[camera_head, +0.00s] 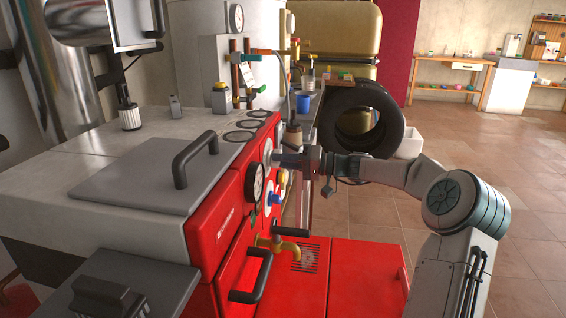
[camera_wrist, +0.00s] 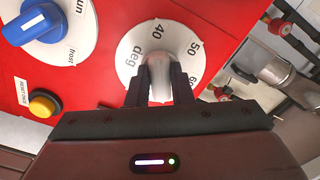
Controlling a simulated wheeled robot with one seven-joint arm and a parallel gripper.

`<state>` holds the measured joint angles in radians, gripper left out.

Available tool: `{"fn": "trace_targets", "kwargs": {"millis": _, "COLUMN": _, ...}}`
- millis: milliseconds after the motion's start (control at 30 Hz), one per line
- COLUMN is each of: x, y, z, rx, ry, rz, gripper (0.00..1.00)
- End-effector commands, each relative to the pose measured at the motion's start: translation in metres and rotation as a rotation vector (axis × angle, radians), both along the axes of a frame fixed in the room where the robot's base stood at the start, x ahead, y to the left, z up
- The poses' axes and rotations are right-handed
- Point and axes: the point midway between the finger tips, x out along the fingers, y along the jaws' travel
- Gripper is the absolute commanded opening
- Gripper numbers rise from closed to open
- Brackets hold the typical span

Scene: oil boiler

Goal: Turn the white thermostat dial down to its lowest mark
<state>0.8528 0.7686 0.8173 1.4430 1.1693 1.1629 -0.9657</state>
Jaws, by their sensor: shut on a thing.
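The white thermostat dial (camera_wrist: 128,62) is on the red front panel in the wrist view. Its scale plate shows "deg", 40, 50 and 60, with 40 near the top. My gripper (camera_wrist: 160,82) is shut on the dial's pale knob (camera_wrist: 160,90), one dark finger on each side. The fingers and the gripper body hide the lower part of the scale, so the lowest mark cannot be seen. In the head view my gripper (camera_head: 283,160) reaches the red boiler front from the right, beside a round black-rimmed gauge (camera_head: 255,187). The dial is mostly hidden there.
A blue selector knob (camera_wrist: 33,27) on a white plate and a yellow reset button (camera_wrist: 43,104) lie left of the dial. Pipes and valves (camera_wrist: 277,70) are close on the right. A brass tap (camera_head: 277,245) juts out below my gripper. Open floor (camera_head: 490,190) lies right.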

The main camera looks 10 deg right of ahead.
Motion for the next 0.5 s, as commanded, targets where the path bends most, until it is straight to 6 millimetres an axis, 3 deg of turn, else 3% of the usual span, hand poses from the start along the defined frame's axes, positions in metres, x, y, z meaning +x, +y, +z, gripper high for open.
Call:
{"fn": "trace_targets", "kwargs": {"millis": 33, "x": -0.0003, "y": -0.0004, "z": -0.0011, "rx": -0.003, "ry": 0.0, "rz": 0.001, "gripper": 0.0}}
{"fn": "trace_targets", "kwargs": {"millis": 67, "x": -0.0003, "y": -0.0004, "z": -0.0012, "rx": -0.003, "ry": 0.0, "rz": 0.001, "gripper": 0.26}}
{"fn": "trace_targets", "kwargs": {"millis": 133, "x": -0.0003, "y": -0.0003, "z": -0.0011, "rx": -0.002, "ry": 0.0, "rz": 0.001, "gripper": 0.42}}
{"fn": "trace_targets", "kwargs": {"millis": 500, "x": -0.0021, "y": -0.0056, "z": 0.0003, "rx": -0.001, "ry": 0.0, "rz": -0.001, "gripper": 0.42}}
